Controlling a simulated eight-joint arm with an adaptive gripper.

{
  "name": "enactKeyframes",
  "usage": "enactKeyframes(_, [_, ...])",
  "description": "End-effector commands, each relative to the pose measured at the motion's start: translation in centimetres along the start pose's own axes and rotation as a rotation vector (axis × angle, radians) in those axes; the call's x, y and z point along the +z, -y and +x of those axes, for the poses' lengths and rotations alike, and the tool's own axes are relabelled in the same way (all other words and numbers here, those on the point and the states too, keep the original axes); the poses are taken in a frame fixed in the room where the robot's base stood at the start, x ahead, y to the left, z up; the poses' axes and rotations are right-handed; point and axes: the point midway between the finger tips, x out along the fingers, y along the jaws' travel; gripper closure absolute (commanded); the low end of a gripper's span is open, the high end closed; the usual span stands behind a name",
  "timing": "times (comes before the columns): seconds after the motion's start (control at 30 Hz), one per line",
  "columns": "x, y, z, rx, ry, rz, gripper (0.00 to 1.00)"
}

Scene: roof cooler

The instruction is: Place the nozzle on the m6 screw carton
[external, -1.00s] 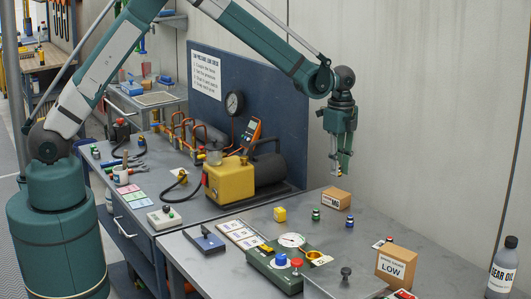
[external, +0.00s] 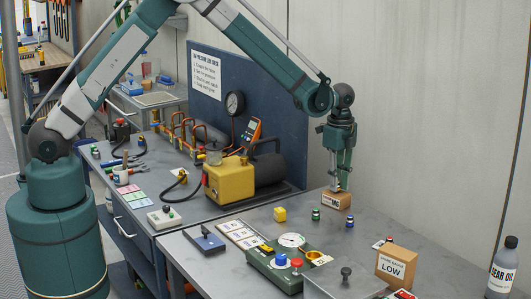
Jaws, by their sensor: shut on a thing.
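My gripper (external: 337,187) points straight down at the back right of the bench, just over a small brown carton (external: 337,202) with a white label. The label is too small to read with certainty; I take the box for the m6 screw carton. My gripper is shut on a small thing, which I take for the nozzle. The fingers and the low resolution mostly hide it. Its lower end is at or very near the carton's top; I cannot tell whether it touches.
A green gauge box (external: 275,270), a carton marked LOW (external: 396,266) and a GEAR OIL bottle (external: 503,270) are nearer the front.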

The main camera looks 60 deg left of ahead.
Motion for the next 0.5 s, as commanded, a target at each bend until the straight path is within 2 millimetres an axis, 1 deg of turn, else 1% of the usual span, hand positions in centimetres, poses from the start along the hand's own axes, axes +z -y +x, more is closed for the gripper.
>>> enactKeyframes(0.1, [0.00, -0.01, 0.41, 0.000, 0.000, 0.000, 0.97])
enactKeyframes(0.37, [0.01, -0.02, 0.43, 0.000, 0.000, 0.000, 0.97])
enactKeyframes(0.5, [0.01, -0.02, 0.77, 0.000, 0.000, 0.000, 0.97])
